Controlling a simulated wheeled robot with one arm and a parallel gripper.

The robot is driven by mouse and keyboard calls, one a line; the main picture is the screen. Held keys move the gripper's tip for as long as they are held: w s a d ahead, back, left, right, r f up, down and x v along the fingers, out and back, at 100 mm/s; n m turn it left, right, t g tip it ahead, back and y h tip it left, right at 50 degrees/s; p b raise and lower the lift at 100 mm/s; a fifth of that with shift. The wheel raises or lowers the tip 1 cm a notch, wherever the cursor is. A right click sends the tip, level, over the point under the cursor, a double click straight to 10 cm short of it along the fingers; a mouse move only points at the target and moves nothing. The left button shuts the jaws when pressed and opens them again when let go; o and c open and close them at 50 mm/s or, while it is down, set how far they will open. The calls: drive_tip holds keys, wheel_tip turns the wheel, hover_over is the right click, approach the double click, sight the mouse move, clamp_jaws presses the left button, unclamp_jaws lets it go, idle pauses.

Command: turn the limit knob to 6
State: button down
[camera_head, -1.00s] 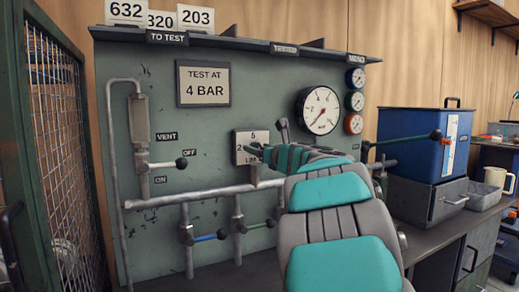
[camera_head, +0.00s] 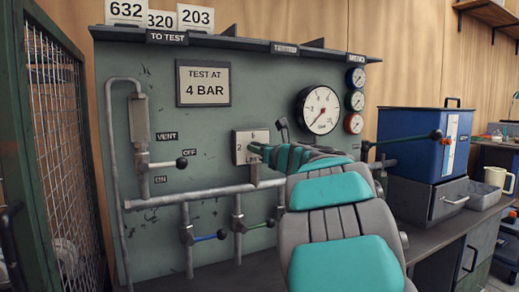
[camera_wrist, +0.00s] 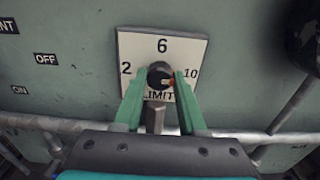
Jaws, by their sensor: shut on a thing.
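The limit knob (camera_wrist: 157,75) is a small dark round knob on a pale square plate (camera_wrist: 122,48). The plate is marked 2 at left, 6 at top, 10 at right and LIMIT below. A small red-orange mark shows on the knob's right side, toward the 10. My gripper (camera_wrist: 159,80) is shut on the knob, one green finger on each side. In the head view the plate (camera_head: 239,149) is partly hidden behind my gripper (camera_head: 253,150), and the knob is hidden.
A pipe (camera_head: 170,199) runs below the plate, with blue (camera_head: 207,238) and green (camera_head: 258,225) handled valves beneath. A vent lever (camera_head: 165,164) is at left. A large gauge (camera_head: 319,110) and a blue box (camera_head: 425,145) are at right.

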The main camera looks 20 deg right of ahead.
drive_tip(key=shift+a+n+p, duration=0.15)
drive_tip(key=shift+n+p, duration=0.25)
drive_tip(key=shift+n, duration=0.2)
drive_tip(key=shift+n+p, duration=0.3)
drive_tip(key=shift+n, duration=0.7)
drive_tip(key=n+b, duration=0.5)
drive_tip(key=n, duration=0.9)
drive_tip(key=shift+f, duration=0.2)
drive_tip(key=shift+n+b, duration=0.35)
drive_tip(key=shift+n, duration=0.05)
drive_tip(key=shift+c, duration=2.3)
unclamp_jaws()
